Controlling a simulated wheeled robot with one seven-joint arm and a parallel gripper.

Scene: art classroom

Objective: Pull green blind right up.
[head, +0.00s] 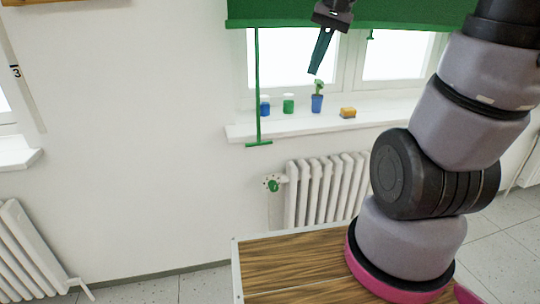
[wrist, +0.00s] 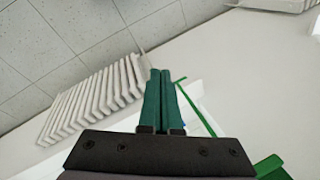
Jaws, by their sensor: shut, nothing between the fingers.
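The green blind (head: 290,12) hangs across the top of the window in the head view, mostly rolled up or cut off by the frame. A thin green pull rod (head: 257,85) hangs from its left end, with a green crossbar handle (head: 259,144) just below sill level. My gripper (head: 314,72) is shut and empty, pointing down in front of the window, right of the rod and above the handle. In the wrist view the shut teal fingers (wrist: 160,72) are apart from the rod (wrist: 196,110), which is to their right. A green piece of the blind (wrist: 270,167) shows at lower right.
A white radiator (head: 325,190) is below. The wall left of the rod is clear.

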